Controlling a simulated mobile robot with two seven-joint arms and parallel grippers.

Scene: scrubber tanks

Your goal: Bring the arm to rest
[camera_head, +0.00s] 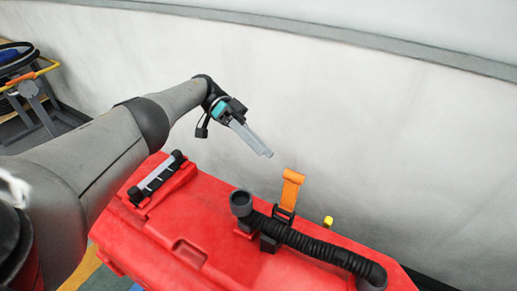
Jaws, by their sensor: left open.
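My left arm comes in from the left and reaches over the back of a red scrubber tank (215,219). My left gripper (266,152) is at its end, in front of the pale wall and above the tank, touching nothing that I can see. Its grey fingers point down to the right and look close together from this angle, but they are open and nothing shows between them. My right gripper is not in view.
On the tank are a black ribbed hose (310,245), an orange strap (290,188), a yellow knob (328,222) and a black-and-white handle (156,178). The pale wall (390,130) stands close behind. A cart with a yellow bar (30,76) is at far left.

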